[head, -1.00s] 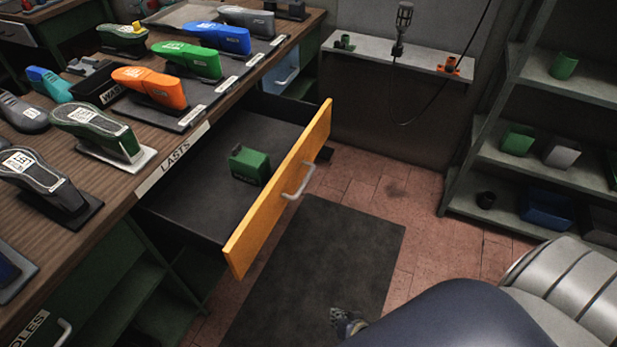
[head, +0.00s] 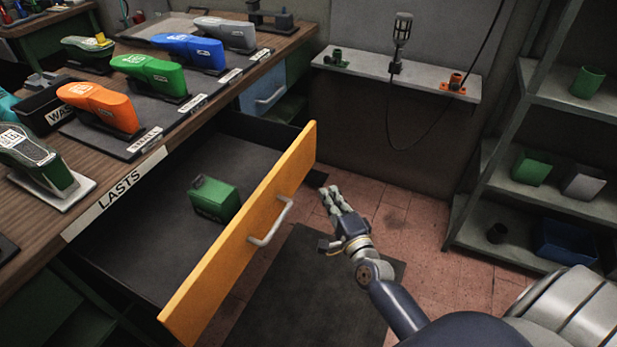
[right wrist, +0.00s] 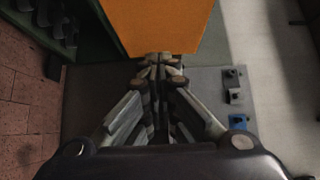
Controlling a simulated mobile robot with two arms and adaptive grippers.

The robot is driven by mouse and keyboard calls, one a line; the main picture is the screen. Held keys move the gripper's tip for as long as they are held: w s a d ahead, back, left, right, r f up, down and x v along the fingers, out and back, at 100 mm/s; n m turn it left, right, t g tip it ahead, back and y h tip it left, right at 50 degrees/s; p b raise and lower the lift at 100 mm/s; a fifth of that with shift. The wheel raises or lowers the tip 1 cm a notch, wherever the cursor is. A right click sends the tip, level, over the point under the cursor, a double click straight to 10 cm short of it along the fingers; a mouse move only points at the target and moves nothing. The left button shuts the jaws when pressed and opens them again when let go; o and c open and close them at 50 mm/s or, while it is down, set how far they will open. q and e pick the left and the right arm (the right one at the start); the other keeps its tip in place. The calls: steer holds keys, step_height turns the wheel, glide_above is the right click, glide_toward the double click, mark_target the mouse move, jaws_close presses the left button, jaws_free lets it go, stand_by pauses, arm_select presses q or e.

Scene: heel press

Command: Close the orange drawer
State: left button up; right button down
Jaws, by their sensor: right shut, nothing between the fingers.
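The orange drawer (head: 238,243) stands pulled far out of the wooden bench. Its front panel carries a grey bar handle (head: 270,222). Inside the drawer lies a green block (head: 214,200) with a dark top piece. My right gripper (head: 329,191) is shut and empty, to the right of the drawer front near its far end, with a gap between them in the head view. In the right wrist view the shut fingertips (right wrist: 160,60) lie at the lower edge of the orange panel (right wrist: 160,25); I cannot tell whether they touch. My left gripper is not in view.
The bench top (head: 45,215) holds several coloured shoe lasts on dark stands. A wall shelf (head: 395,75) is behind, and a shelf rack (head: 500,165) with cups and bins stands at right. A dark mat (head: 310,290) covers clear floor before the drawer.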

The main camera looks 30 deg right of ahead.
glide_toward(301, 164)
steer(key=w+d, duration=0.2)
steer(key=d, duration=0.1)
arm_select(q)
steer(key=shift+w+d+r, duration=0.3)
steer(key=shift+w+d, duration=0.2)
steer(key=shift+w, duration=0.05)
arm_select(e)
steer(key=shift+w+a+f, duration=0.2)
steer(key=shift+w+a, duration=0.85)
steer(key=shift+w, duration=0.25)
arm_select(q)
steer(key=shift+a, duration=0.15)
arm_select(e)
steer(key=shift+a, duration=0.15)
